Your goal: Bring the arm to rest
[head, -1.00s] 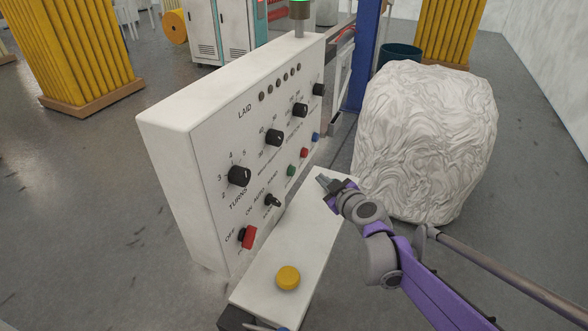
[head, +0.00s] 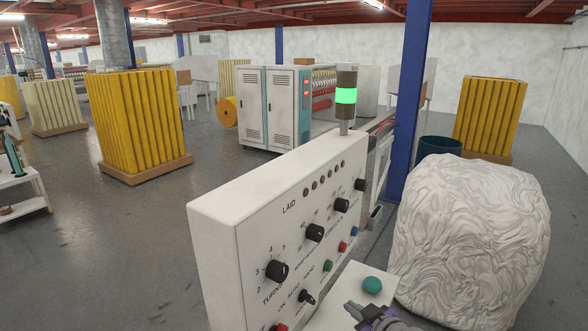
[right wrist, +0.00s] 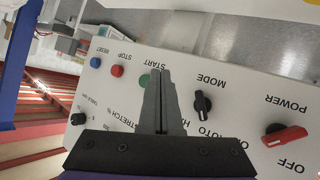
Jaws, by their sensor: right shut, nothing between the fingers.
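My right gripper (head: 351,308) shows at the bottom edge of the head view, low in front of the white control panel (head: 215,235). Its fingers are shut together with nothing between them, as the right wrist view (right wrist: 161,75) shows. They overlap part of the green START button (right wrist: 144,80) in that view; I cannot tell whether they touch it. Most of my right arm is cut off below the head view. My left gripper is in neither current view.
The panel carries black knobs, a red power switch (right wrist: 285,136) and a teal button (head: 372,285) on its ledge. A signal lamp (head: 346,96) glows green. A large white wrapped bundle (head: 470,230) stands close on the right. Open floor (head: 120,240) lies left.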

